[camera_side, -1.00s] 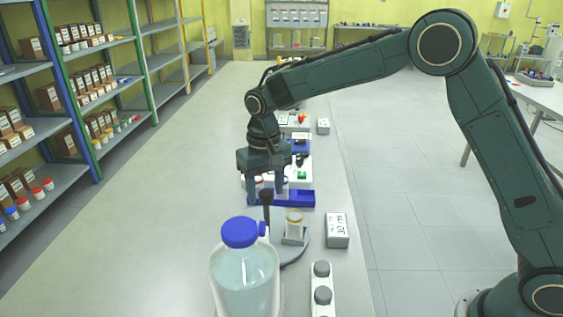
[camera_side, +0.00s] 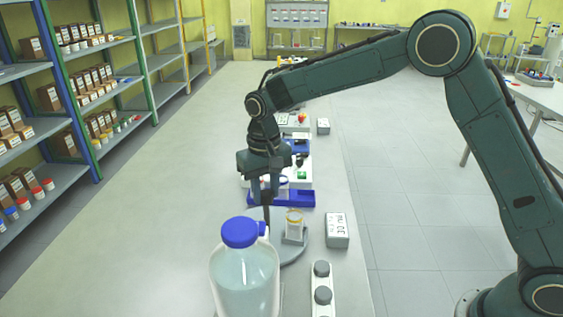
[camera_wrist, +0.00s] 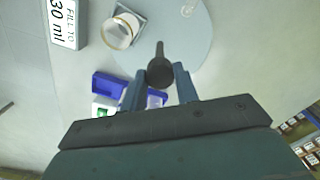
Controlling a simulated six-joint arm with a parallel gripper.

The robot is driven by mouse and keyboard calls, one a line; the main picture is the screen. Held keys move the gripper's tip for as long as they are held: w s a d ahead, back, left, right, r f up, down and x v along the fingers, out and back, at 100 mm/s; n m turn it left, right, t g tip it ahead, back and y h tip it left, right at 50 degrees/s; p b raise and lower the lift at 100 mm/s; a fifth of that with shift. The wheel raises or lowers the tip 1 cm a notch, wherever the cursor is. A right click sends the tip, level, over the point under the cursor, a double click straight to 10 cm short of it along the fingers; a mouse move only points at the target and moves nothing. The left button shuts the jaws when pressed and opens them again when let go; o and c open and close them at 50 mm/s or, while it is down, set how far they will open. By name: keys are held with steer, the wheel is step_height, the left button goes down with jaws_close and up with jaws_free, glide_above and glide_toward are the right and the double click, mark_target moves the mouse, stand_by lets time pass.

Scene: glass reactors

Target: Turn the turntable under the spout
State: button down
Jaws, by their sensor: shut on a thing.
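The turntable (camera_side: 296,253) is a flat grey disc behind the bottle in the side view, partly hidden by it. It also shows in the wrist view (camera_wrist: 192,42). A clear cup with a yellow rim (camera_side: 294,226) stands on its right part. It shows from above in the wrist view (camera_wrist: 120,30). A dark upright handle (camera_side: 266,214) rises at the turntable's left, its round knob (camera_wrist: 159,73) between my fingers in the wrist view. My gripper (camera_side: 265,198) is shut on this handle from above. I cannot make out the spout for certain.
A large clear bottle with a blue cap (camera_side: 240,232) stands in front. A box (camera_side: 337,231) is right of the turntable; a "FILL TO 30 ml" label (camera_wrist: 63,22) shows in the wrist view. A blue tray (camera_side: 301,199) lies behind. The bench's left is clear.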

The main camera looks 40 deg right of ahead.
steer(key=shift+m, duration=7.7)
steer(key=shift+r+m, duration=0.1)
steer(key=shift+m, duration=0.3)
steer(key=c, duration=1.1)
jaws_free()
steer(key=shift+o, duration=0.2)
